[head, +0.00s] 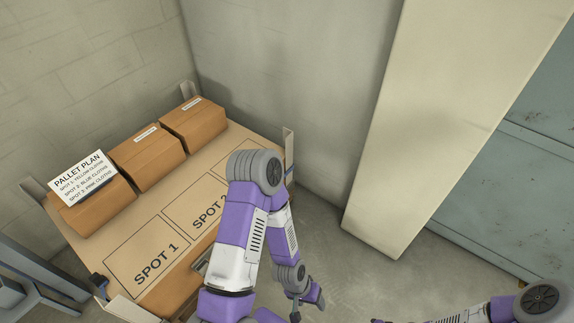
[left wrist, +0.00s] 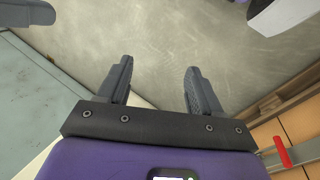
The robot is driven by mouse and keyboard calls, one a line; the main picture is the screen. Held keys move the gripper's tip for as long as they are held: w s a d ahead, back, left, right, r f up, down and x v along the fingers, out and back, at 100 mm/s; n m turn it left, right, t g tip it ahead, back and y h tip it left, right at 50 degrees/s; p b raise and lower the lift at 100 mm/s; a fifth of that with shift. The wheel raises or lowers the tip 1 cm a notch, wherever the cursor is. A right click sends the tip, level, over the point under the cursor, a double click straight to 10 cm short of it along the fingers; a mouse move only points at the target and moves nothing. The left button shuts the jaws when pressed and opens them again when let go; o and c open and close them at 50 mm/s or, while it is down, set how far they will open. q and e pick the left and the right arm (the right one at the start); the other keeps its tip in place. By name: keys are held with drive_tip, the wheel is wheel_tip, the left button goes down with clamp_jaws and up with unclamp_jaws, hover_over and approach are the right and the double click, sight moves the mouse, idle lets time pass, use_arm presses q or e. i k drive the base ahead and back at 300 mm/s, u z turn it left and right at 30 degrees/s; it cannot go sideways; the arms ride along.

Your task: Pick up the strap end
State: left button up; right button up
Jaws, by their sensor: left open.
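I cannot make out a strap end for certain in either view. In the left wrist view, a red lever (left wrist: 282,152) on a pale metal fitting shows at the lower right, beside the pallet load. In the head view, a small metal fitting (head: 203,261) sits at the load's near edge, partly hidden by my left arm. A dark, bluish piece (head: 98,280) is at the load's near-left corner. My left gripper (left wrist: 160,82) is open and empty, with bare floor between its fingers. In the head view it hangs low, right of the load. My right gripper is out of view.
The pallet load has a cardboard top (head: 140,248) marked SPOT 1 and SPOT 2. Several brown boxes (head: 146,158) stand along its back, and a PALLET PLAN sign (head: 80,178) is at the left. A cream pillar (head: 440,110) and grey-green cabinet (head: 505,195) stand right. Floor between is clear.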

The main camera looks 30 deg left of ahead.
sight(99, 280)
drive_tip(key=u, duration=3.35)
drive_tip(key=k, duration=0.45)
drive_tip(key=u, duration=1.4)
drive_tip(key=i, duration=0.85)
drive_tip(key=z, duration=0.25)
